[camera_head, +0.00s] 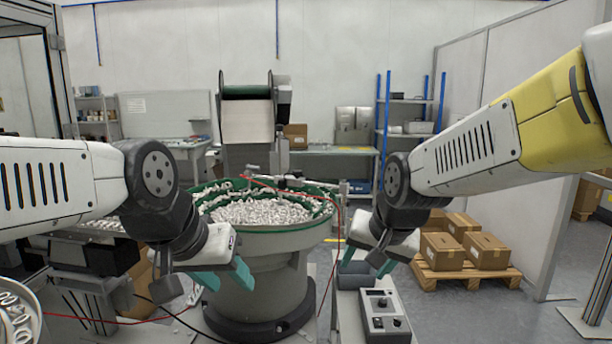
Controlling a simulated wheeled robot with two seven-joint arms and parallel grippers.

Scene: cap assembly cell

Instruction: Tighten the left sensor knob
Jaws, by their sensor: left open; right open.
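The feeder bowl (262,240) is round and green-rimmed, full of small white parts, and stands in the middle. A small sensor fitting (250,172) with a red cable sits at its far rim. A larger bracket (290,182) is to its right. The knobs on these are too small to make out, so I cannot tell which is the left sensor knob. My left gripper (225,277), with teal fingers, is open and empty at the bowl's front left, pointing down. My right gripper (367,263) is open and empty to the right of the bowl, above the bench.
A grey control box (384,315) with black knobs stands at the front right. A grey bin (355,274) is behind it. A tray of white rings (16,318) is at the lower left. Boxes on a pallet (468,272) stand on the floor at right.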

